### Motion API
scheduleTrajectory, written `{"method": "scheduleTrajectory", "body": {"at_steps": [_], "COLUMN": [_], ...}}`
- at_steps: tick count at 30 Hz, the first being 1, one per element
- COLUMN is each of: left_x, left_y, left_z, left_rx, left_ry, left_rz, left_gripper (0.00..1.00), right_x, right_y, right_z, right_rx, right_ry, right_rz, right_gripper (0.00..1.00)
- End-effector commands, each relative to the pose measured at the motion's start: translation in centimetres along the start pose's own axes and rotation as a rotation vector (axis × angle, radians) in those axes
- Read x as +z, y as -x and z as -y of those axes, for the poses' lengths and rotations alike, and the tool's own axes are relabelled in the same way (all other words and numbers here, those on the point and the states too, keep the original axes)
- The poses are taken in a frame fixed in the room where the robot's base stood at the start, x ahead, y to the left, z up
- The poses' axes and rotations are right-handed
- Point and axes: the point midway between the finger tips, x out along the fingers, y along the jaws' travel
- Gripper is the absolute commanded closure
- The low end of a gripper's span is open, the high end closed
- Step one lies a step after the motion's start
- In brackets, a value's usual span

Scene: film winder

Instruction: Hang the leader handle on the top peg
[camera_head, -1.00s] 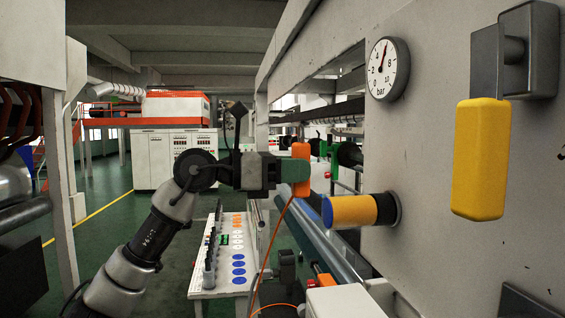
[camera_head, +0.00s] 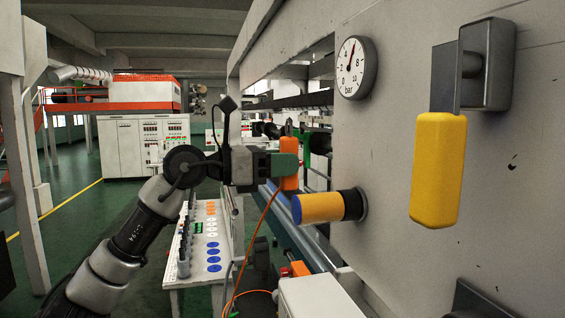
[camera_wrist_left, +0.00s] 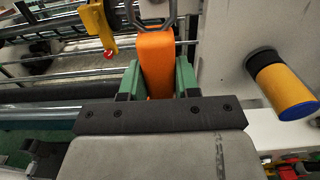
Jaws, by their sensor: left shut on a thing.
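The leader handle is an orange block (camera_head: 289,178) with an orange cord hanging from its lower end. My left gripper (camera_head: 286,166) is shut on it, its green fingers on either side, and holds it upright in the air. In the left wrist view the handle (camera_wrist_left: 156,58) stands between the fingers, with a grey loop (camera_wrist_left: 150,16) at its top, partly cut off. A yellow cylinder with a blue end and black base (camera_head: 321,207) sticks out from the grey wall, right of and below the handle. My right gripper is out of view.
A pressure gauge (camera_head: 356,68) and a yellow lever (camera_head: 438,170) are on the wall (camera_head: 395,105) to the right. Rollers and rails lie behind the handle. A white control desk (camera_head: 200,273) stands below my left arm. The green floor at left has open room.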

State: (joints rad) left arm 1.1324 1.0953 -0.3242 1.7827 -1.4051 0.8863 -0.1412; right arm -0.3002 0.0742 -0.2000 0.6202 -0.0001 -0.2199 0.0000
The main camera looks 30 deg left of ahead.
Motion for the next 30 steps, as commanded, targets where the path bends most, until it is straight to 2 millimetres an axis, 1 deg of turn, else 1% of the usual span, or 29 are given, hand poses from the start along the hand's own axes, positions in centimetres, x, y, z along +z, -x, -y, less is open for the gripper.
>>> {"method": "scheduleTrajectory", "body": {"at_steps": [14,30], "left_x": [0.1,0.1], "left_y": [-0.1,-1.9], "left_z": [0.0,0.0], "left_rx": [0.000,0.000], "left_ry": [0.000,0.001], "left_rz": [0.000,0.000], "left_gripper": [0.93,0.93], "right_x": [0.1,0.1], "right_y": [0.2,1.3], "right_z": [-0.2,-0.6], "right_rx": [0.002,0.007], "right_ry": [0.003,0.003], "right_rz": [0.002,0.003], "right_gripper": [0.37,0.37]}}
